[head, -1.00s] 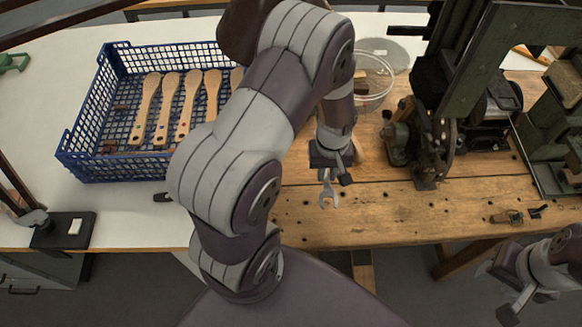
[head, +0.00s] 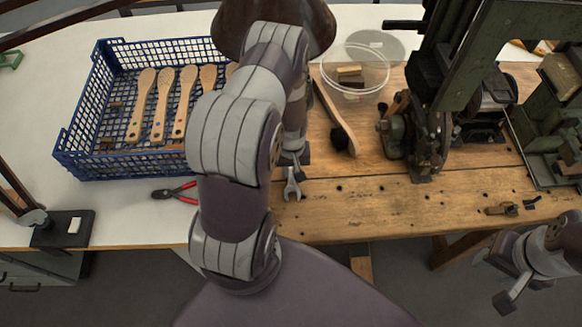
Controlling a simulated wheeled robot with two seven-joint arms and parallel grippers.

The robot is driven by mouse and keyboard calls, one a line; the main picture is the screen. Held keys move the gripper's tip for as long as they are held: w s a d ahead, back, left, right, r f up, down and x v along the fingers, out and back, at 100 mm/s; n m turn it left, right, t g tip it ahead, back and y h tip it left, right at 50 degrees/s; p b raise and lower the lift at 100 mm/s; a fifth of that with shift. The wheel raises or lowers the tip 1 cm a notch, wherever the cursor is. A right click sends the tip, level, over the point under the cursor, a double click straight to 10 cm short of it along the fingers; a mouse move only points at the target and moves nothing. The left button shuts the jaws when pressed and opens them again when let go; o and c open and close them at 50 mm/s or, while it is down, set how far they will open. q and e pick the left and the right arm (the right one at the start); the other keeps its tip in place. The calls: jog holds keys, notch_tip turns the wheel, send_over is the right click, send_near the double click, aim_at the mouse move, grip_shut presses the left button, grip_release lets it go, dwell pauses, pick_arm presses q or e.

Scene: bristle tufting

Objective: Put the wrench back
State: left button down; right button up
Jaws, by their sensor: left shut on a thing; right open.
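The wrench (head: 292,187) is a small grey metal tool with an open jaw at its lower end. My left gripper (head: 292,160) is shut on its upper part, above the left part of the wooden bench (head: 390,212). I cannot tell whether the wrench touches the bench. My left arm crosses the middle of the view and hides what lies behind it. My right gripper (head: 513,293) is open and empty at the lower right, in front of the bench.
A blue crate (head: 75,158) holds several wooden brush handles. Red-handled pliers (head: 176,192) lie beside it. A wooden brush (head: 336,115) and a clear round bowl (head: 356,82) are on the bench. A dark green machine (head: 455,60) stands at the right. The bench front is mostly clear.

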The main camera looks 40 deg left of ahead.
aim_at(291, 172)
pick_arm(q)
jog(key=c, duration=1)
grip_release()
jog(key=shift+f, duration=0.1)
notch_tip(291, 172, up, 8)
jog(key=shift+f, duration=0.2)
jog(key=s+d+r+m, duration=0.2)
jog(key=d+r, duration=0.2)
jog(key=r, duration=0.1)
jog(key=s+d+r+m+t, duration=0.1)
jog(key=d+r+m, duration=0.2)
jog(key=d+r, duration=0.1)
jog(key=s+d+r+m, duration=0.2)
jog(key=d+r+m, duration=0.1)
jog(key=r, duration=0.4)
jog(key=shift+s+d+r, duration=0.1)
jog(key=shift+s+d, duration=0.2)
jog(key=shift+d, duration=0.3)
